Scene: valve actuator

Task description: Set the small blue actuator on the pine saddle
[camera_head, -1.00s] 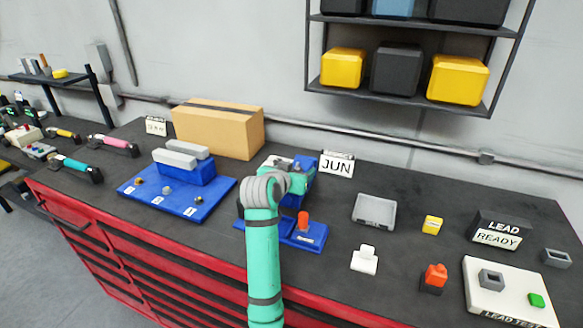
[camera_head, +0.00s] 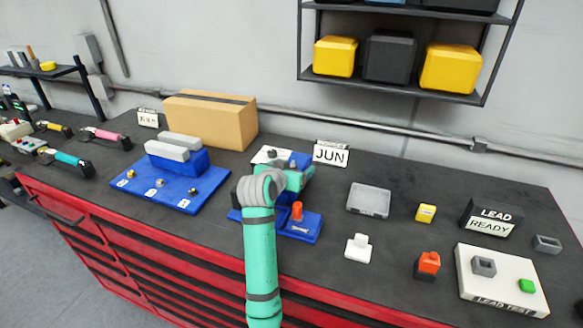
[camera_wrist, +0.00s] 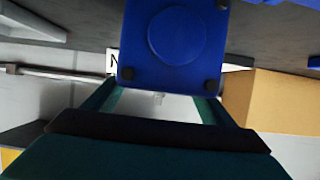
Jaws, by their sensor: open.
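In the wrist view, a blue block (camera_wrist: 172,40) with a round raised disc and dark corner spots fills the top centre. It looks like the small blue actuator, though I cannot be sure. My gripper (camera_wrist: 159,93) is open, with its two green fingers at either side of the block's lower edge; I cannot tell whether they touch it. In the head view, my arm hides most of the gripper and block. A blue base (camera_head: 303,228) with an orange knob (camera_head: 297,211) lies just in front of the arm's end. I cannot pick out the pine saddle.
A blue board (camera_head: 150,194) with brass fittings and a cardboard box (camera_head: 210,120) stand to the left. A JUN sign (camera_head: 331,154) is behind. To the right are a grey tray (camera_head: 369,200), a white block (camera_head: 357,248) and a lead test plate (camera_head: 500,296).

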